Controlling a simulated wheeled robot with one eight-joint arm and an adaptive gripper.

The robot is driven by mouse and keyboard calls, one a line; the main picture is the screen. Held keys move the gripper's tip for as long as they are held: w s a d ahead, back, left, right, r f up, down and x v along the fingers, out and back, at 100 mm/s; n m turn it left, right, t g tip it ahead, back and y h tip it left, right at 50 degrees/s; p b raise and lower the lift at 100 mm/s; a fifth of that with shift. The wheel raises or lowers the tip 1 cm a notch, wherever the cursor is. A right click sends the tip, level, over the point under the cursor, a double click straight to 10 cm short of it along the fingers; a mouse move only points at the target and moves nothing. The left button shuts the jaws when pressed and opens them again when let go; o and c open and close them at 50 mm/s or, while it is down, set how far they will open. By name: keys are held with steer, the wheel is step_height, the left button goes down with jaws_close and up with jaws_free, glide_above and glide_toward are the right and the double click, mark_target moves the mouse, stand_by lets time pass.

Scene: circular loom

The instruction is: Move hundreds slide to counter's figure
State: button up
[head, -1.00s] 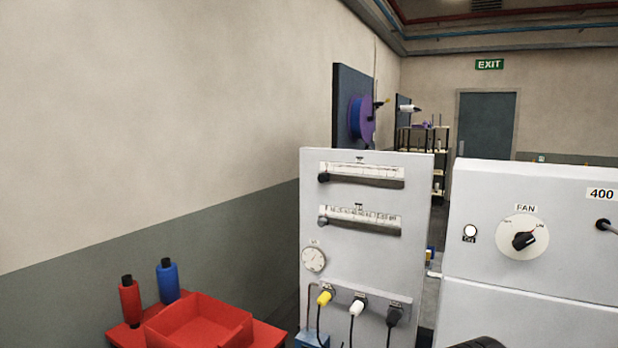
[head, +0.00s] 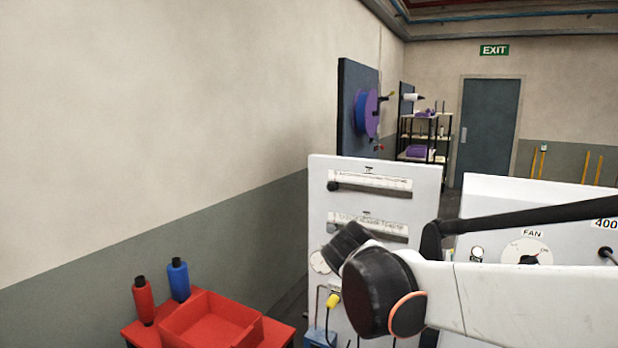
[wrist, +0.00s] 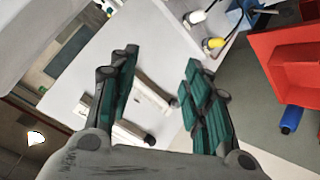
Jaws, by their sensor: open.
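A white panel (head: 325,200) carries two horizontal slides; their small labels are unreadable. The upper slide (head: 370,190) has its dark knob at the left end. The lower slide (head: 384,231) also has a knob at its left end, partly covered by my arm. In the wrist view, the upper slide (wrist: 120,130) and lower slide (wrist: 152,93) appear tilted beyond the fingers. My gripper (wrist: 160,62) is open and empty, its green-padded fingers spread in front of the panel; I cannot tell any contact. A sign reading 400 (head: 604,224) is on the right-hand machine.
My arm crosses the lower right and hides part of the panel, including most plugs. A yellow plug (head: 333,301) shows below. A red tray (head: 205,322) with red (head: 144,300) and blue (head: 178,280) bottles stands left. A fan dial (head: 530,254) is right.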

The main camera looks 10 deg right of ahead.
steer(key=w+a+r+t+h+p, duration=0.1)
steer(key=w+a+r+p, duration=0.2)
steer(key=w, duration=0.4)
steer(key=w+a+r+t+h+p, duration=0.1)
steer(key=w+r+h+p, duration=0.2)
steer(key=w, duration=0.4)
steer(key=t+h+p, duration=0.1)
steer(key=t+p, duration=0.3)
steer(key=p, duration=0.2)
glide_toward(330, 187)
steer(key=shift+n, duration=0.3)
steer(key=p+x, duration=0.2)
steer(key=x, duration=0.7)
steer(key=shift+w+d+f, duration=0.1)
steer(key=shift+w, duration=0.1)
jaws_close()
